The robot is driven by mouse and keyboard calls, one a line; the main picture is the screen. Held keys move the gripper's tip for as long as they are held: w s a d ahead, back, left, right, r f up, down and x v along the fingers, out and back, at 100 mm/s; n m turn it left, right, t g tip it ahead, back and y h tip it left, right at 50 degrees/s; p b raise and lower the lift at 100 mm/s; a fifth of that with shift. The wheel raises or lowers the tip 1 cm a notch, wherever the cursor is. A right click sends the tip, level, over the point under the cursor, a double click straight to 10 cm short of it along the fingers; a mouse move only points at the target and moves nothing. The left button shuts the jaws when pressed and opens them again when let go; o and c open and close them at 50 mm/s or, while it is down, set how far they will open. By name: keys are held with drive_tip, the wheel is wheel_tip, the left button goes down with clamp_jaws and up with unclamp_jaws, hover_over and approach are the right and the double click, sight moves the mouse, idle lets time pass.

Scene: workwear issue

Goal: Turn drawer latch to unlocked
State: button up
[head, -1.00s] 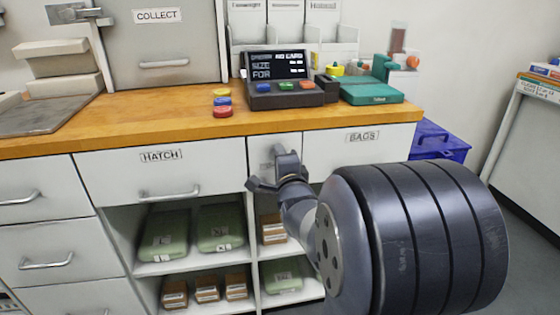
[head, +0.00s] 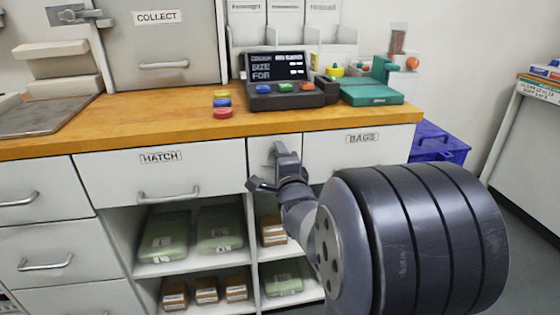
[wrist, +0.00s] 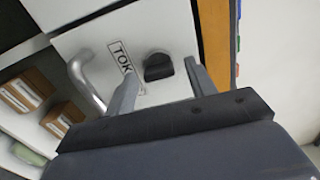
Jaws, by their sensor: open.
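The drawer latch (wrist: 157,67) is a dark knob on a white drawer front (wrist: 100,35), beside a label (wrist: 124,64) reading "TOK", the rest of which I cannot read. My gripper (wrist: 162,70) is open, with one finger on each side of the knob in the wrist view. I cannot tell whether either finger touches it. In the head view my gripper (head: 266,168) is in front of the narrow drawer (head: 258,150) between the HATCH and BAGS drawers. My arm and gripper hide the latch there.
The drawer's bar handle (wrist: 87,80) is left of the latch in the wrist view. The wooden counter (head: 170,120) juts above the drawers. Open shelves below hold green packs (head: 220,230) and brown boxes (head: 207,288). A blue crate (head: 436,143) stands at the right end.

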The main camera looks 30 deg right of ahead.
drive_tip(key=p+v, duration=0.2)
drive_tip(key=v, duration=0.8)
drive_tip(key=shift+s, duration=0.4)
drive_tip(key=b+x, duration=0.2)
drive_tip(key=x, duration=0.8)
drive_tip(key=shift+w, duration=0.4)
drive_tip(key=shift+s, duration=0.1)
